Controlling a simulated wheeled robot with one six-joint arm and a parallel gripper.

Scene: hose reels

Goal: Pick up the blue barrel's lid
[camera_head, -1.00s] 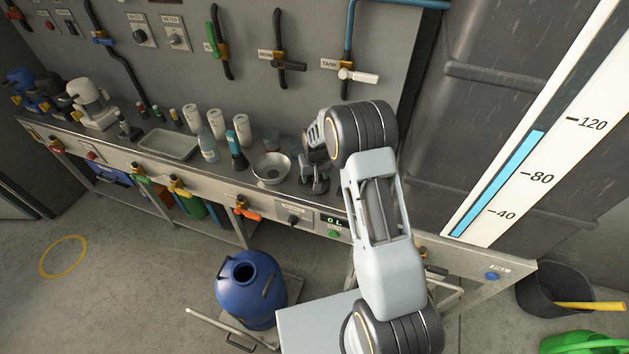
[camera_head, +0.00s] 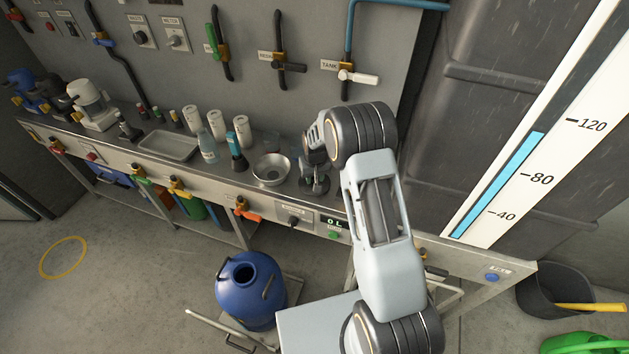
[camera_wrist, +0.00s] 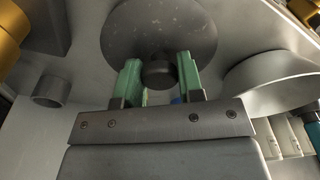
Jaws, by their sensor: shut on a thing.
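The blue barrel (camera_head: 248,298) stands on a low trolley on the floor in the head view, its round top opening uncovered. The lid (camera_wrist: 160,25) is a dark grey disc with a black knob (camera_wrist: 158,74) in the wrist view. My gripper (camera_wrist: 160,80) has green-padded fingers on both sides of the knob and is shut on it. In the head view my gripper (camera_head: 314,170) is over the bench, with the dark lid (camera_head: 315,186) under it at bench level. I cannot tell whether the lid touches the bench.
A metal bowl (camera_head: 271,168) stands close left of my gripper on the bench, with a teal bottle (camera_head: 237,158), white cups and a shallow tray (camera_head: 168,146) farther left. A panel with valve handles rises behind. A black bucket (camera_head: 545,288) is on the floor at right.

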